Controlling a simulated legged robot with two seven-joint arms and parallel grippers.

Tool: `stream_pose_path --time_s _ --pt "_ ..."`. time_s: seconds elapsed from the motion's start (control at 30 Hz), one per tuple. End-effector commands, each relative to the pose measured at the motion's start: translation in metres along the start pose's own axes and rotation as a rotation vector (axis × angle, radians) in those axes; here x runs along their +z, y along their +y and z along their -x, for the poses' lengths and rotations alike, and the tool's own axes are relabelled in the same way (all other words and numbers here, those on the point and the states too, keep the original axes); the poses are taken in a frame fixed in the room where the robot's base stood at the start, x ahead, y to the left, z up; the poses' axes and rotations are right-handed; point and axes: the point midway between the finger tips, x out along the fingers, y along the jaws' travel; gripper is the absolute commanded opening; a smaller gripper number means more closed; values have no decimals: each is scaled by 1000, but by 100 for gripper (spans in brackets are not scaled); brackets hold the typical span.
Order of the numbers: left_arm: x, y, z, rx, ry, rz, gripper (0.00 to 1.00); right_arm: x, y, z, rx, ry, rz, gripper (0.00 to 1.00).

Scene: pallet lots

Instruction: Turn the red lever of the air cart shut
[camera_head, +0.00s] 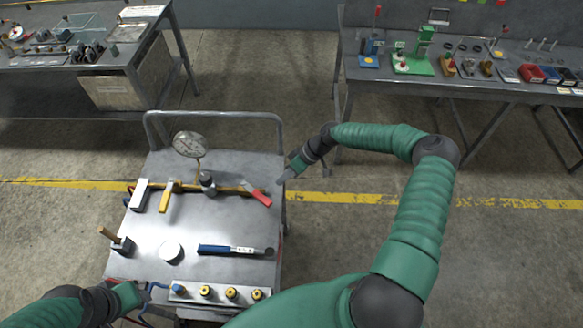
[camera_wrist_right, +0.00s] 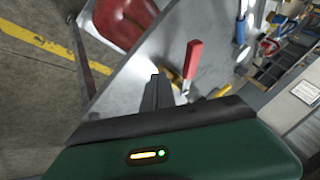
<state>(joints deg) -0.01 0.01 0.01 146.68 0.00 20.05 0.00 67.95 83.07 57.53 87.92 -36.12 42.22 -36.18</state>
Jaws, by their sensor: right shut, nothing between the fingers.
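The air cart (camera_head: 225,225) is a grey wheeled table with a rail at its back. A brass pipe with a gauge (camera_head: 189,144) runs across its top. The red lever (camera_head: 258,196) is at the pipe's right end, slanting down to the right. My right gripper (camera_head: 281,179) is just right of the lever, near the cart's right edge, shut and empty. In the right wrist view the lever (camera_wrist_right: 193,60) stands a little beyond and right of the shut fingers (camera_wrist_right: 157,90), apart from them. My left gripper (camera_head: 138,296) is at the cart's front left; its fingers are unclear.
A yellow lever (camera_head: 164,202) and a white-grey block (camera_head: 140,194) are farther left on the cart. A blue-handled tool (camera_head: 222,249), a white round piece (camera_head: 171,252) and a row of brass fittings (camera_head: 230,293) lie nearer. Benches stand behind; floor to the right is clear.

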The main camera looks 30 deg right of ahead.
Motion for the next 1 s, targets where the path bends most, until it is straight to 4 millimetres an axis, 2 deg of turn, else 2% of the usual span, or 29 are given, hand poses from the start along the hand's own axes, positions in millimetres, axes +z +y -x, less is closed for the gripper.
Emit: stream_pose_path --time_s 0.07,0.2,0.3,0.77,1.0 --pt "-2 0 6 0 0 0 44 -1 -2 -16 -4 0 -1 0" --pt "-5 0 21 0 0 0 44 -1 -23 -26 -3 -1 1 0" --pt "-6 0 24 0 0 0 44 0 -30 -32 -1 -1 0 0" --pt "-6 0 24 0 0 0 44 1 -34 -37 0 0 -2 0" --pt "-6 0 26 0 0 0 44 -5 -44 -45 9 7 -16 0"
